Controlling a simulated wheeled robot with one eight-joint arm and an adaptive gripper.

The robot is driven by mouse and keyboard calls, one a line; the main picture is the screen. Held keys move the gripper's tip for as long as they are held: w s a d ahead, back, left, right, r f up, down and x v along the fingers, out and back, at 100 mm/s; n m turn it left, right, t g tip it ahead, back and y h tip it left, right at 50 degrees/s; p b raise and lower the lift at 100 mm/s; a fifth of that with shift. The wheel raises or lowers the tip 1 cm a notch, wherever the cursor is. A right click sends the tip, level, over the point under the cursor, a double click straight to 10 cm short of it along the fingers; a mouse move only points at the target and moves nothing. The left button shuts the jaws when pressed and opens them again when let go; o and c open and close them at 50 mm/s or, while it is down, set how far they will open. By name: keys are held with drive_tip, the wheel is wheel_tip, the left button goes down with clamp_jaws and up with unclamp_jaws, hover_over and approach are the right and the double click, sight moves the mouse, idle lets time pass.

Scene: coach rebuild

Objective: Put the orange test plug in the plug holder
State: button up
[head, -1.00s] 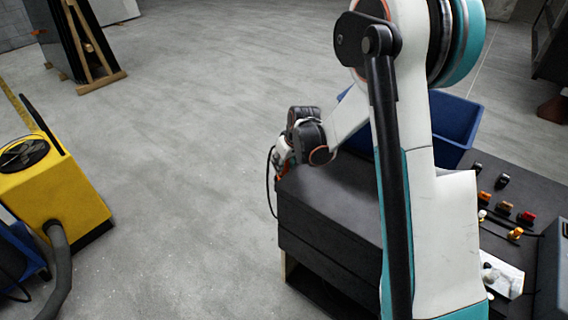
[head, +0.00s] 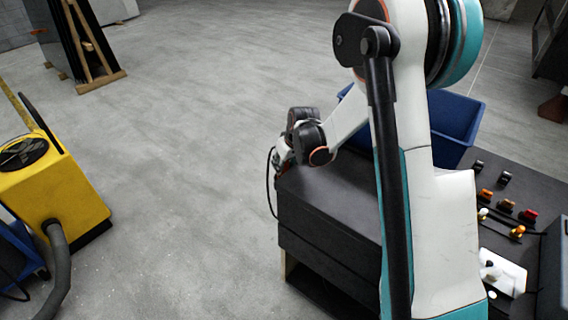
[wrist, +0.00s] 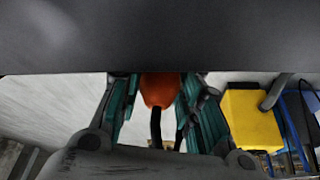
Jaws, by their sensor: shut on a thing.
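The orange test plug (wrist: 160,88) is between the teal-lined fingers of my gripper (wrist: 158,105) in the wrist view, with a black cable running down from it. Its upper end is hidden behind a broad dark surface. In the head view my gripper (head: 280,160) is at the left end of the dark bench top, mostly hidden by my wrist. I cannot tell there whether the plug touches the bench. I cannot make out the plug holder with certainty in either view.
The dark bench (head: 330,205) bears several small coloured fittings (head: 505,205) and a white piece (head: 503,273) at right. A blue bin (head: 455,120) stands behind it. A yellow machine (head: 50,190) with a grey hose stands at left. The floor between is clear.

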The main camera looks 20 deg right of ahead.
drive_tip(key=shift+f, duration=0.2)
drive_tip(key=o, duration=0.9)
drive_tip(key=shift+o, duration=0.2)
drive_tip(key=shift+r, duration=0.1)
drive_tip(key=p+v, duration=0.6)
drive_tip(key=v, duration=0.5)
